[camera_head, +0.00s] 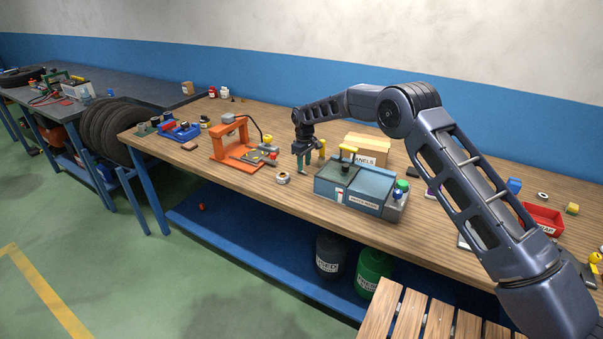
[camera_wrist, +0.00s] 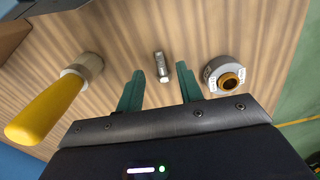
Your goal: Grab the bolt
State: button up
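A small metal bolt (camera_wrist: 161,67) lies on the wooden bench in the wrist view. My gripper (camera_wrist: 160,82) is open, with a green finger on each side of the bolt's line. The bolt is just ahead of and between the fingertips, and I see no contact. In the head view my gripper (camera_head: 306,160) points down over the bench, between the orange press and the blue-grey box. I cannot make out the bolt in the head view.
A yellow-handled tool (camera_wrist: 50,105) stands left of the fingers, and a labelled roll with a brass-coloured core (camera_wrist: 224,76) sits to the right. The orange press (camera_head: 232,140), blue-grey box (camera_head: 355,188) and cardboard box (camera_head: 366,150) stand on the workbench (camera_head: 240,183).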

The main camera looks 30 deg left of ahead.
aim_at(303, 172)
jog(key=shift+s+f, duration=0.1)
jog(key=shift+f, duration=1.45)
grip_shut()
jog(key=shift+r, duration=0.15)
